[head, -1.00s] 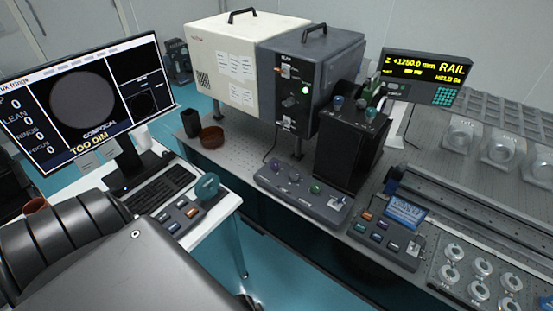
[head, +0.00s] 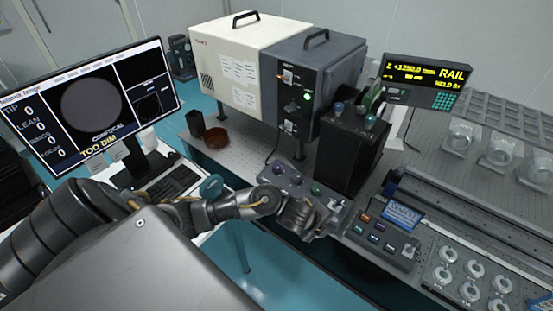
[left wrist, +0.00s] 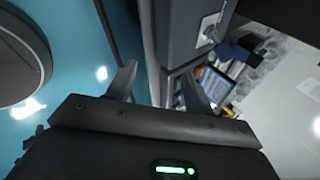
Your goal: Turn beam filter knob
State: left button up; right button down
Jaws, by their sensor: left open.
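A dark grey box (head: 345,62) joined to a cream housing stands on the back table in the head view. Its black front panel has a dark knob (head: 291,106) beside a green light; I cannot read its label. A low control box (head: 315,184) with several coloured knobs sits in front of it. My left gripper (head: 318,218) is at the control box's front edge, well below the panel knob, and partly covers the box. In the left wrist view, the left gripper (left wrist: 160,88) is open with nothing between its fingers. My right gripper is not in view.
A monitor (head: 92,108) reading "TOO DIM" stands at left. A tall black block (head: 347,150) stands right of the panel. A button console (head: 385,232) with a blue screen lies right of my gripper. A brown dish (head: 215,138) sits left of the dark box.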

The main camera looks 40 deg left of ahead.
pick_arm(q)
jog(key=w+a+r+m, duration=0.1)
jog(key=w+a+m, duration=0.1)
jog(key=a, duration=0.1)
jog(key=w+a+r+m+y, duration=0.1)
jog(key=w+a+r+m, duration=0.1)
jog(key=a, duration=0.2)
jog(key=w+a+r+m, duration=0.1)
jog(key=w+a+m, duration=0.1)
jog(key=a, duration=0.2)
jog(key=shift+r+m+g+y, duration=0.2)
jog(key=shift+m+g+y, duration=0.1)
jog(key=shift+g+y, duration=0.1)
jog(key=w+a+r+m+g+y, duration=0.15)
jog(key=a+r, duration=0.25)
jog(key=a, duration=0.5)
jog(key=m+y, duration=0.1)
jog(key=y, duration=0.1)
send_near(277, 165)
jog(key=f+b, duration=0.2)
jog(key=w+f+b, duration=0.1)
jog(key=shift+a+f+g+h, duration=0.25)
jog(key=shift+a+f+g, duration=0.1)
jog(key=shift+a, duration=0.05)
jog(key=x, duration=0.3)
jog(key=shift+w+a, duration=0.15)
jog(key=shift+w, duration=0.15)
jog(key=shift+x, duration=0.8)
jog(key=c, duration=1)
